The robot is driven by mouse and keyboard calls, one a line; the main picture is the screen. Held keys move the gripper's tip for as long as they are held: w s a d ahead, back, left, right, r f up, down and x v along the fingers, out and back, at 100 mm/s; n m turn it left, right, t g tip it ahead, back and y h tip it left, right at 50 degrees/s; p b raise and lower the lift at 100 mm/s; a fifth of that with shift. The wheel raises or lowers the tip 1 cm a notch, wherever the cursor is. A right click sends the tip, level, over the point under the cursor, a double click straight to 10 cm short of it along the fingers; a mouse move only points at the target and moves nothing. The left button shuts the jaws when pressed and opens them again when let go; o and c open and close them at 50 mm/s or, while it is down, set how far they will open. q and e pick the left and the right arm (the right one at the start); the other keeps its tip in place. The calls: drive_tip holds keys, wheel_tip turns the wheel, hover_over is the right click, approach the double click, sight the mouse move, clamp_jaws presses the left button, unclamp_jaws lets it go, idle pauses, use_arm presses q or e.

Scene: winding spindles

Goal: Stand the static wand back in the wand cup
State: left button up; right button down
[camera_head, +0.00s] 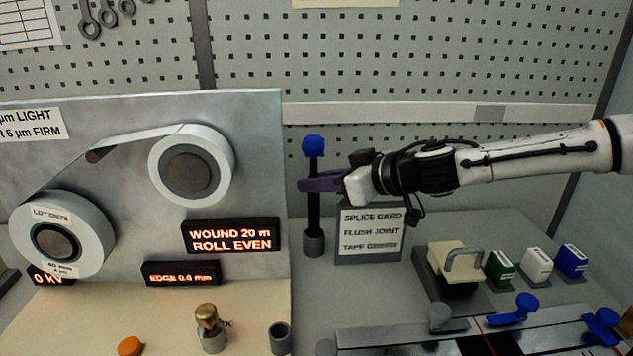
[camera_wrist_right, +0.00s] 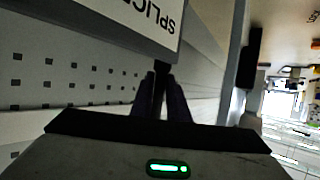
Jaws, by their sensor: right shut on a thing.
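The static wand (camera_head: 313,212) is a dark rod with a blue knob on top. It is upright, and its lower end meets the mouth of a small grey cup (camera_head: 314,244) in the head view; how deep it sits inside is hidden. My right gripper (camera_head: 312,184) comes in from the right and is shut on the wand's upper part, below the knob. In the right wrist view the fingers (camera_wrist_right: 161,98) are close together around a dark thing, most likely the rod. My left gripper is not in view.
The splice card sign (camera_head: 370,232) stands just right of the cup. The winding panel with two rolls (camera_head: 192,165) is at left. A second grey cup (camera_head: 280,338) and a brass-topped piece (camera_head: 208,325) stand in front. A handled block (camera_head: 455,265) and coloured boxes are at right.

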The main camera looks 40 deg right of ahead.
sight(316, 230)
drive_tip(key=shift+f+b, duration=1.8)
drive_tip(key=shift+f, duration=0.2)
drive_tip(key=c, duration=1.6)
unclamp_jaws()
drive_tip(key=shift+c, duration=0.2)
